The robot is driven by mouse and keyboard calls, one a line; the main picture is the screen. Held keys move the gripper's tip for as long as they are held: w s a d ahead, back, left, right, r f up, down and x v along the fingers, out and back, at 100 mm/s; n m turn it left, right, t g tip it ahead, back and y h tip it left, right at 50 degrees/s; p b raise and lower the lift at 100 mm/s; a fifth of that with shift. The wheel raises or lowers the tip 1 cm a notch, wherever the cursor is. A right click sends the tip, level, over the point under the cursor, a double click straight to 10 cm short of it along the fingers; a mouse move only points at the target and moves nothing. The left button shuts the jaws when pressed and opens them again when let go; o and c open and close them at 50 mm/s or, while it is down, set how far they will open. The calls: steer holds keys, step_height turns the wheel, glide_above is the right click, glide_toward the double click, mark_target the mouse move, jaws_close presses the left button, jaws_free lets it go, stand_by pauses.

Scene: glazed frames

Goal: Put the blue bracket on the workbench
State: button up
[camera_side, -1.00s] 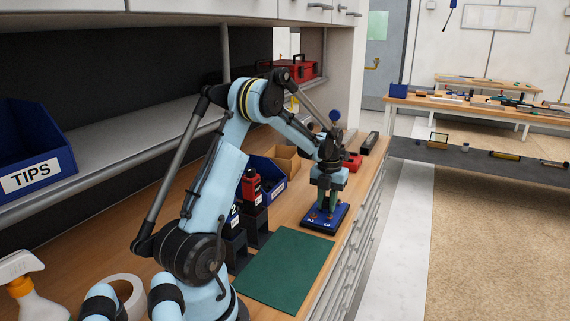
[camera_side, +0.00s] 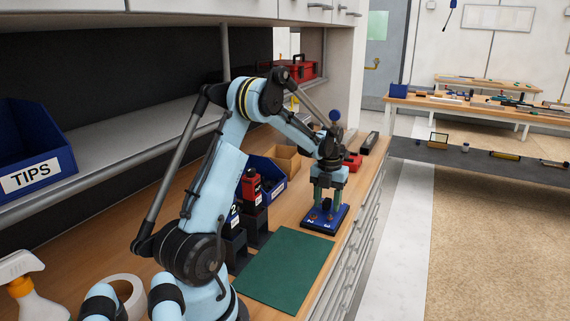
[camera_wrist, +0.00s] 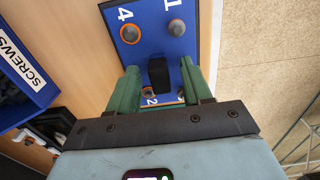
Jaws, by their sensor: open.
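The blue plate with numbered corners and round studs, the only thing here that could be the blue bracket, lies flat on the wooden workbench (camera_side: 307,253). The plate (camera_side: 342,219) has a dark edge in the side view; the wrist view shows its blue face (camera_wrist: 150,36) with the numbers 4, 1 and 2. A black block (camera_wrist: 158,72) stands up from its middle. My gripper (camera_side: 328,203) is just above the plate, its green fingers apart. In the wrist view, my gripper (camera_wrist: 160,78) has one finger on each side of the block, with gaps. The plate's near part is partly hidden.
A green mat (camera_side: 285,268) lies in front of the plate. A blue screws bin (camera_wrist: 22,65), dark bins (camera_side: 236,245) and a cardboard box (camera_side: 287,158) stand to the left. A red item (camera_side: 353,162) lies behind. The bench edge is close on the right.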

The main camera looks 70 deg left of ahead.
mark_target(327, 200)
step_height(327, 200, up, 11)
steer(key=d+r+n+t, duration=0.25)
steer(key=d+n, duration=0.35)
steer(key=d, duration=0.3)
steer(key=s+d+f+n+t, duration=0.1)
steer(key=s+d+n, duration=0.3)
steer(key=d+n, duration=0.5)
steer(key=s+d+f+n+t, duration=0.1)
steer(key=s+d+n+t, duration=0.2)
steer(key=d+n, duration=0.7)
steer(key=shift+s+d+f+n+t, duration=0.15)
steer(key=shift+s+f+n+t, duration=0.25)
steer(key=shift+n, duration=0.6)
steer(key=shift+r, duration=0.1)
